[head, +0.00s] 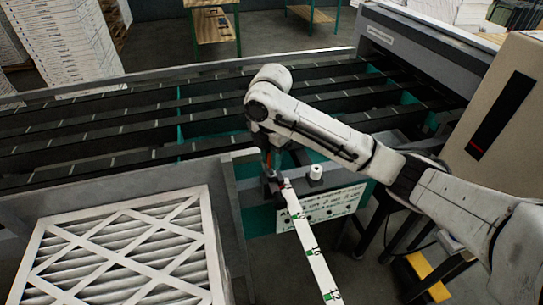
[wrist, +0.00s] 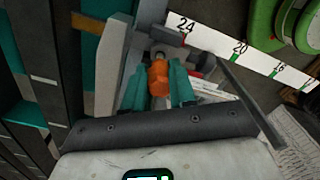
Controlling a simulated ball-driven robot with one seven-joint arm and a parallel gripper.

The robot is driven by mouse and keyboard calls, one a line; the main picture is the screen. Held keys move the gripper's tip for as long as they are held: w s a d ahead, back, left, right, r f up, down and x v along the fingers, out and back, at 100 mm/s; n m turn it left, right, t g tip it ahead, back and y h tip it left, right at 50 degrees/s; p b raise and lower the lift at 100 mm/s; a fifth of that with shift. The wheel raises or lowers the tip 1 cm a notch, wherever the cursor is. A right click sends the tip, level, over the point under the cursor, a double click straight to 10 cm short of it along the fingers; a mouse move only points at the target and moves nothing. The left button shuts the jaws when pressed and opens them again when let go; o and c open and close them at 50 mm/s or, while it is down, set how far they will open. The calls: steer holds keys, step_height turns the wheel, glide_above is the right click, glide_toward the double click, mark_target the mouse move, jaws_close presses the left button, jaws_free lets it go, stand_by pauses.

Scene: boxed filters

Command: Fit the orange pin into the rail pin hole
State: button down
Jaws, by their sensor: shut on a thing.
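My gripper (wrist: 159,88) has its two teal fingers shut on the orange pin (wrist: 158,75), seen in the wrist view. The pin's far end lies close to grey metal parts at the inner end of the white numbered rail (wrist: 240,47). I cannot tell whether the pin touches them. The rail pin hole cannot be made out. In the head view my gripper (head: 269,169) points down at the rail's upper end, and the rail (head: 312,250) runs from there toward the bottom. The pin is too small there to judge its seating.
A white cylinder (head: 315,173) stands right of my gripper, above a white sign plate (head: 318,208). A framed pleated filter (head: 120,255) lies at lower left. A slatted conveyor (head: 130,125) spans behind. A beige cabinet (head: 500,110) stands at right.

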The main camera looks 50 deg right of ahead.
steer(key=shift+f+b, duration=0.8)
steer(key=shift+f, duration=0.55)
steer(key=c, duration=0.8)
jaws_free()
steer(key=shift+c, duration=0.2)
step_height(320, 180, up, 11)
steer(key=shift+f, duration=0.1)
steer(key=shift+f, duration=0.1)
